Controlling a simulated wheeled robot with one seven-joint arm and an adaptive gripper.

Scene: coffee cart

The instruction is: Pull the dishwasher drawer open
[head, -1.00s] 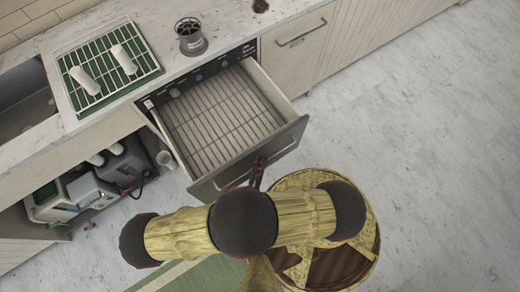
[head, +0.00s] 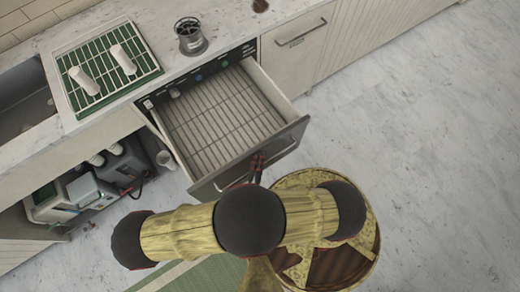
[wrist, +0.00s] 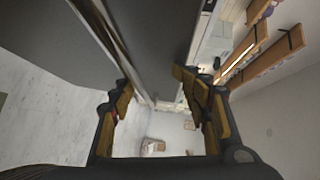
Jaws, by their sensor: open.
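The dishwasher drawer (head: 222,117) is pulled out from under the counter, with its empty slatted rack showing in the head view. Its grey front (head: 285,133) carries a bar handle (head: 284,152). My gripper (head: 257,165) is at the middle of that front, by the handle, partly hidden by my arm. In the wrist view my gripper (wrist: 157,88) has its two fingers spread apart. A dark grey panel fills the top of that view, close to the fingers. I cannot tell whether a finger touches the handle.
An open bay (head: 95,180) with bottles and equipment is left of the drawer. The floor (head: 420,170) to the right is clear.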

